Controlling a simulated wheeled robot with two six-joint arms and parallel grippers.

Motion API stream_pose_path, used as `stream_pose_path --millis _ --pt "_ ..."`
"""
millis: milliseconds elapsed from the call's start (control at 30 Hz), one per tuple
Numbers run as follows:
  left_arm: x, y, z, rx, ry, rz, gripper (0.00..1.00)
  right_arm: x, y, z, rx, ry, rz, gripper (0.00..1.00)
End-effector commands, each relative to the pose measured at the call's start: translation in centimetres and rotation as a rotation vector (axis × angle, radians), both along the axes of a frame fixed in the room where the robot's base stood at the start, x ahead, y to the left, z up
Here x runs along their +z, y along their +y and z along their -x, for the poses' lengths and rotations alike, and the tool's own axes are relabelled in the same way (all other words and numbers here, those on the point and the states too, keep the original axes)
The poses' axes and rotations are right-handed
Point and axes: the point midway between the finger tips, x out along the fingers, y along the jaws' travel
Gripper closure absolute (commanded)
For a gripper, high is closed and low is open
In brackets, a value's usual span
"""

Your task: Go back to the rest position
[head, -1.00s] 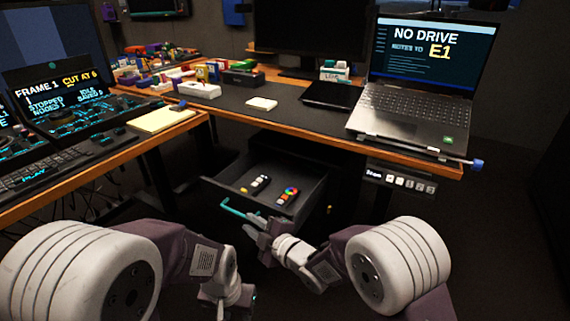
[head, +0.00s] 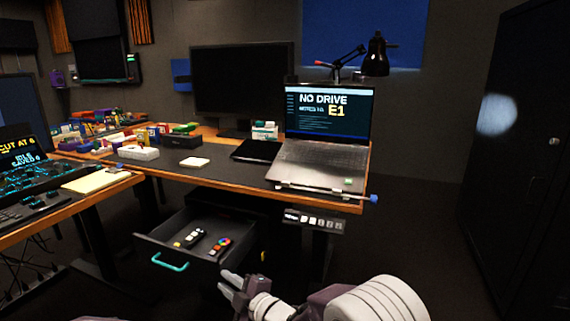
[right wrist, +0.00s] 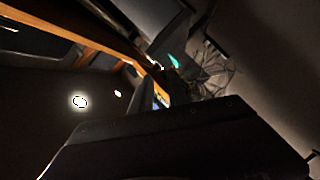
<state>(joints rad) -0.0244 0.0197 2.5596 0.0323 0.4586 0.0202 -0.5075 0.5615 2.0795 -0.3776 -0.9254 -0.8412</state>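My right gripper (head: 231,286) is at the bottom of the head view, below and right of the open drawer (head: 153,246). Its two pale fingers look spread, with nothing between them. It is apart from the drawer's teal handle (head: 169,265).
The drawer holds small devices, one with coloured buttons (head: 220,246). Above it, the desk carries a laptop (head: 318,165), a white pad (head: 195,162) and a monitor. A side desk with a yellow notepad (head: 97,180) stands left. A dark cabinet (head: 515,170) stands right. Floor between is clear.

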Motion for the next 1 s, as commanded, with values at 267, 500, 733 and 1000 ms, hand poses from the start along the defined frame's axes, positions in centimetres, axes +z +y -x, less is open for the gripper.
stream_pose_path --millis 267,500,733,1000 --pt "2.1 0.0 0.0 0.000 0.000 0.000 0.64 6.2 -8.2 -3.3 -0.182 -0.026 -0.019 0.80" --pt "4.6 0.0 0.0 0.000 0.000 0.000 0.64 6.1 -23.4 -2.3 -0.591 0.308 -0.041 0.80" --pt "5.6 0.0 0.0 0.000 0.000 0.000 0.64 -2.0 -32.5 9.5 -1.060 0.938 -0.180 0.80" --pt "5.4 0.0 0.0 0.000 0.000 0.000 0.64 -7.3 -32.5 22.5 -1.434 1.483 -0.241 0.80"
